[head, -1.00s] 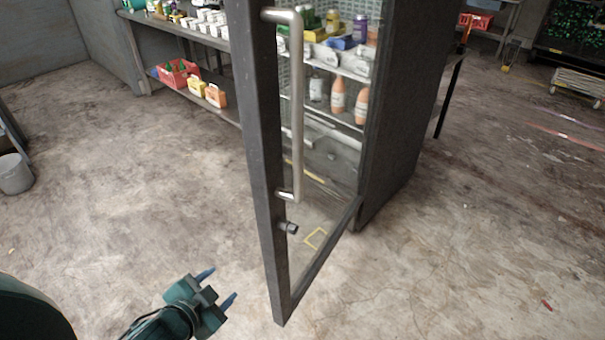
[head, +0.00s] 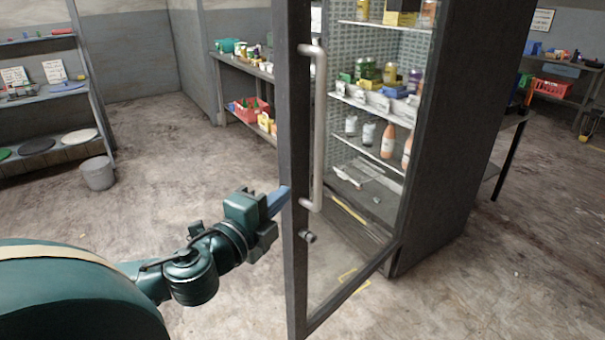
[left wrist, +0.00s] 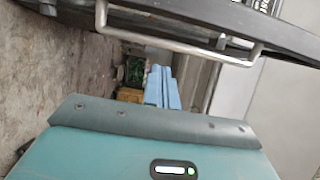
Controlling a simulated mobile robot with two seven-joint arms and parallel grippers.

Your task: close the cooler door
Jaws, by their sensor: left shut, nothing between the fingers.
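The cooler door (head: 293,150) stands open, a dark frame with a clear pane. Its long metal bar handle (head: 320,130) also shows across the top of the left wrist view (left wrist: 180,45). The cooler (head: 450,130) behind it has shelves of bottles and cartons. My left gripper (head: 278,201) is left of the door's free edge, at about the height of the handle's lower end. Its blue fingers are together and empty, as the left wrist view (left wrist: 161,87) also shows. I cannot tell whether the fingertips touch the door. My right gripper is not in view.
A grey bucket (head: 98,173) and a shelf rack (head: 40,150) stand at the left. A workbench with a red crate (head: 250,110) is behind the door. Another table (head: 510,130) stands right of the cooler. The floor around is mostly clear.

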